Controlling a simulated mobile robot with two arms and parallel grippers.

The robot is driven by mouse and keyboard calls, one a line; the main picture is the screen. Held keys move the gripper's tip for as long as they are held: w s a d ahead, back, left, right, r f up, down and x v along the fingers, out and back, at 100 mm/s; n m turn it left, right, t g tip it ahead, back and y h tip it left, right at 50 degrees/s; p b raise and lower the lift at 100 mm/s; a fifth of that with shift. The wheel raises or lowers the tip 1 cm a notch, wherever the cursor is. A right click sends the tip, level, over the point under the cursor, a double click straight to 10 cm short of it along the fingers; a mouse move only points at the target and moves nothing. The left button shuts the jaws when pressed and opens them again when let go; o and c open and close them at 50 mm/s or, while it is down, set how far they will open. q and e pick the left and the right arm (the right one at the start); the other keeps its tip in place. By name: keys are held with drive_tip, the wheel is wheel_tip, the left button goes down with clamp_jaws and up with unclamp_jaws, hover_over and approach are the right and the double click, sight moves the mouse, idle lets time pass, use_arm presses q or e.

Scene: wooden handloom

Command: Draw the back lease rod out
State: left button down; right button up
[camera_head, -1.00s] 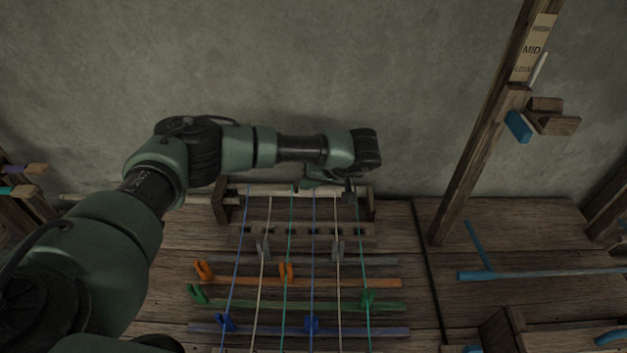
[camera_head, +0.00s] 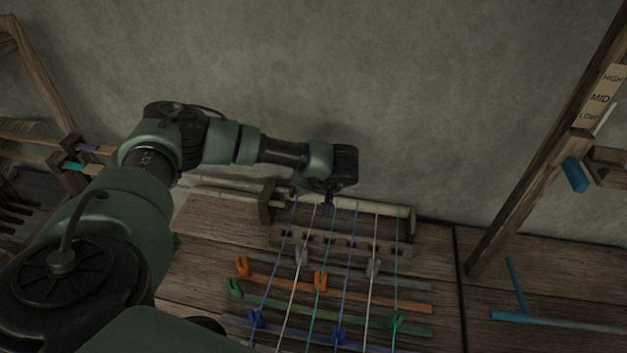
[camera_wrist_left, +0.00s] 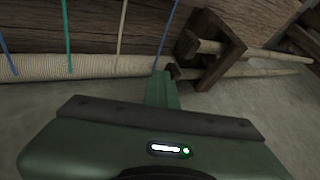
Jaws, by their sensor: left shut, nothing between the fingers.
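Two pale rods (camera_head: 236,182) stick out to the left of the back beam's wooden end block (camera_head: 267,201). They also show in the left wrist view (camera_wrist_left: 262,54), running right past the block (camera_wrist_left: 212,47). I cannot tell which is the back lease rod; my arm covers part of them in the head view. My left gripper (camera_head: 299,188) is shut and empty. It is at the left end of the pale back beam (camera_head: 345,204), close to the block and the leftmost blue warp thread. In the left wrist view its green fingers (camera_wrist_left: 161,90) overlap the beam's edge; contact is unclear.
Coloured warp threads (camera_head: 351,270) run forward over a notched bar and grey, orange, green and blue bars with clips. A wooden rack (camera_head: 70,150) stands at left. A post with a height label (camera_head: 600,97) and blue tools (camera_head: 515,285) are at right. The wall is close behind.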

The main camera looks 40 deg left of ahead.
use_arm(q)
drive_tip(key=shift+s+a, duration=0.15)
drive_tip(key=shift+a, duration=0.1)
use_arm(e)
drive_tip(key=shift+d, duration=0.15)
